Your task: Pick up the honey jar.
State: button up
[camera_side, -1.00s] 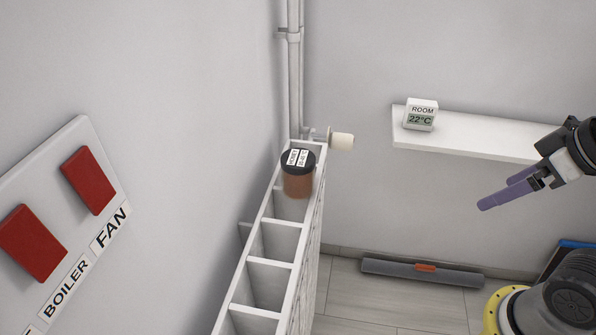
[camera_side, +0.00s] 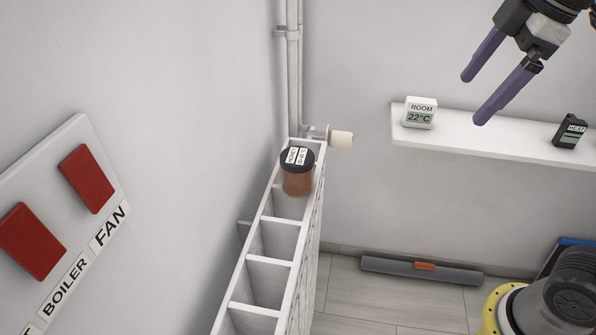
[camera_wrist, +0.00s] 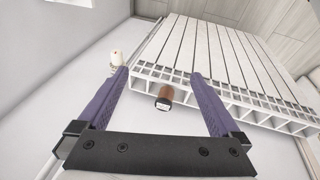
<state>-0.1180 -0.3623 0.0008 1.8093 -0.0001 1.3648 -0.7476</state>
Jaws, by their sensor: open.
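The honey jar (camera_side: 298,178) is amber-brown with a black lid and a white label on top. It stands upright on the far end of the white radiator's (camera_side: 267,271) top, near the valve. My gripper (camera_side: 474,98) is open and empty, with two purple fingers, up and to the right of the jar in the side view. In the wrist view the jar (camera_wrist: 165,94) shows beyond and between the fingers of my gripper (camera_wrist: 160,74), with nothing between them at the tips.
A white valve knob (camera_side: 342,140) and pipe (camera_side: 294,70) stand close behind the jar. A wall shelf (camera_side: 480,142) at right holds a room thermometer (camera_side: 420,113) and a dark HEAT device (camera_side: 569,131). A red-switch panel (camera_side: 88,180) is at left. A grey roll (camera_side: 400,270) lies on the floor.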

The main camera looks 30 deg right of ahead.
jog(key=w+a+r+n+g, duration=0.1)
jog(key=w+a+r+n, duration=0.1)
jog(key=w+a+n, duration=0.3)
jog(key=n+g, duration=0.3)
send_over(297, 173)
jog(key=w+d, duration=0.1)
jog(key=w, duration=0.2)
jog(key=f, duration=0.8)
jog(key=shift+s+d+f, duration=0.15)
jog(key=shift+d+f, duration=0.05)
jog(key=shift+f, duration=0.15)
jog(key=shift+s+a+f, duration=0.1)
jog(key=shift+f, duration=0.25)
jog(key=f, duration=1.2)
jog(key=shift+d+f, duration=0.2)
jog(key=shift+f, duration=0.2)
jog(key=shift+r, duration=0.1)
grip_shut()
